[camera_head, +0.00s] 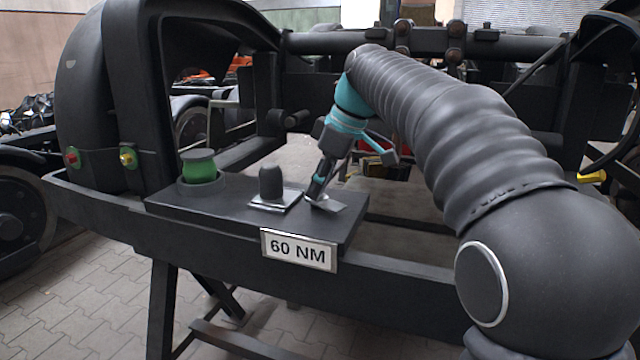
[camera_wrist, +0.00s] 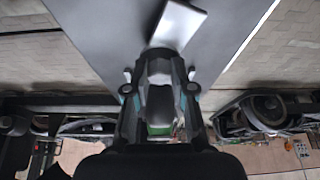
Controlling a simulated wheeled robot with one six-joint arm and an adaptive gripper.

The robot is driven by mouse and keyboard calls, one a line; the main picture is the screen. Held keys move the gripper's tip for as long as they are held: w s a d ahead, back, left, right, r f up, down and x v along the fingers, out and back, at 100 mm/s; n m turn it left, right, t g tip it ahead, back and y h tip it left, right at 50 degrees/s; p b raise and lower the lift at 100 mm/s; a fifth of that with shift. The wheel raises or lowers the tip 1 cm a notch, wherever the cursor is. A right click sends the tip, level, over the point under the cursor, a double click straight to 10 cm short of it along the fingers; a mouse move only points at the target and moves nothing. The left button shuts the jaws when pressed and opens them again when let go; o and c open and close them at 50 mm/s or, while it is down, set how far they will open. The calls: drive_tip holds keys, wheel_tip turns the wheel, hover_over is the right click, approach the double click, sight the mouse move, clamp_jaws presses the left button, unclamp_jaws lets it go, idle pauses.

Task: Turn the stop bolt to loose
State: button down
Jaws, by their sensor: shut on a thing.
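My gripper (camera_head: 317,190) reaches down, tilted, onto the right end of a dark ledge. Its fingers are shut on what appears to be the stop bolt, over a small silver plate (camera_head: 328,205). The fingers hide most of the bolt. In the wrist view my gripper (camera_wrist: 159,72) is at the centre, with a pale plate (camera_wrist: 180,23) just above the fingertips. The bolt's turned position cannot be read.
The ledge (camera_head: 225,208) also bears a green round knob (camera_head: 199,167) at left and a dark upright peg (camera_head: 270,181) on a silver plate. A "60 NM" label (camera_head: 298,250) is on its front. Dark bogie frame beams (camera_head: 520,85) surround my arm.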

drive_tip(key=n+g, duration=0.1)
drive_tip(key=n, duration=0.2)
drive_tip(key=n+g, duration=0.1)
drive_tip(key=n, duration=0.2)
drive_tip(key=shift+w+g, duration=0.1)
drive_tip(key=shift+g, duration=0.2)
drive_tip(key=shift+n, duration=0.4)
drive_tip(key=c, duration=1)
unclamp_jaws()
drive_tip(key=shift+a, duration=0.1)
drive_tip(key=shift+d+r, duration=0.2)
drive_tip(key=shift+r, duration=0.05)
drive_tip(key=w+d, duration=0.1)
drive_tip(key=d, duration=0.3)
drive_tip(key=w+d, duration=0.1)
drive_tip(key=d, duration=0.3)
drive_tip(key=w+d, duration=0.1)
drive_tip(key=d, duration=0.2)
drive_tip(key=shift+w+d+r, duration=0.15)
drive_tip(key=shift+d+r, duration=0.1)
drive_tip(key=shift+d, duration=0.15)
